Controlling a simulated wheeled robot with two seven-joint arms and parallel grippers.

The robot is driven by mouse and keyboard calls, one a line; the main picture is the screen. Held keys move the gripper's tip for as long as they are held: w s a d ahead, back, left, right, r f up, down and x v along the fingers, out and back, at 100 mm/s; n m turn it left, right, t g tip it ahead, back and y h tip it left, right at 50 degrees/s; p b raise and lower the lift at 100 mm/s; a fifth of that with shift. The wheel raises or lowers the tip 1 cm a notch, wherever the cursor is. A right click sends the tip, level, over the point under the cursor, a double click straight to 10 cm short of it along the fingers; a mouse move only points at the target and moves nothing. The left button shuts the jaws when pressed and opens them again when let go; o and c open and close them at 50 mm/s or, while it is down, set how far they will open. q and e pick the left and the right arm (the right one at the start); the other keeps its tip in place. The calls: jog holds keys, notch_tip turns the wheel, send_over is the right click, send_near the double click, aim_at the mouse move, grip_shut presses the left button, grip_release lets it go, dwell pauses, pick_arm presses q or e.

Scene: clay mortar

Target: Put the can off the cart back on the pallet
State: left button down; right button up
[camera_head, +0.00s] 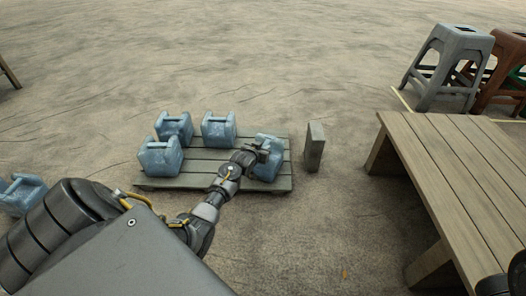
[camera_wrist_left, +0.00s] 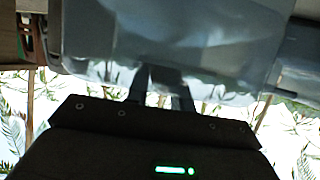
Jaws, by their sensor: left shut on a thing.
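A blue-grey can (camera_head: 267,167) is at the right end of the slatted pallet (camera_head: 205,183). My left gripper (camera_head: 260,149) is shut on this can at its top. The can is upright or nearly so, and I cannot tell whether it rests on the slats or hangs just above them. In the left wrist view the can (camera_wrist_left: 165,35) fills the upper middle, with the dark fingers (camera_wrist_left: 165,82) against its lower edge. Three similar cans (camera_head: 160,157) stand on the pallet's left and middle. My right gripper does not show.
Another blue can (camera_head: 22,194) sits at the far left, partly behind my arm. A thin upright block (camera_head: 315,147) stands just right of the pallet. A slatted wooden bench (camera_head: 455,165) is at the right, with grey (camera_head: 449,65) and brown stools behind it. The floor beyond the pallet is clear.

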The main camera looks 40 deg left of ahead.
pick_arm(q)
jog(key=shift+r, duration=0.1)
jog(key=c, duration=1.2)
grip_release()
